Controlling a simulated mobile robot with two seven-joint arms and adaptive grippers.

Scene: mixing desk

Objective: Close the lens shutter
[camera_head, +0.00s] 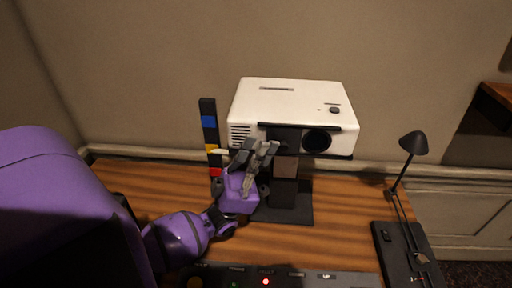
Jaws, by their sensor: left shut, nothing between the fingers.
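A white projector (290,100) stands on a black stand (294,205) on the wooden desk. Its round dark lens (316,141) shows on the right part of the front face and looks uncovered. A dark panel, which looks like the lens shutter (287,134), sits just left of the lens under a black rail. My purple left gripper (266,152) is shut and empty in front of the projector, close to the panel's left part. It hides some of the panel and the stand. I cannot tell whether it touches the panel. My right gripper is not in view.
A dark post with blue, yellow and red blocks (209,122) stands left of the projector. A black desk lamp (413,143) stands at the right. A control panel with lit buttons (320,278) lies at the front edge. The desk right of the stand is clear.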

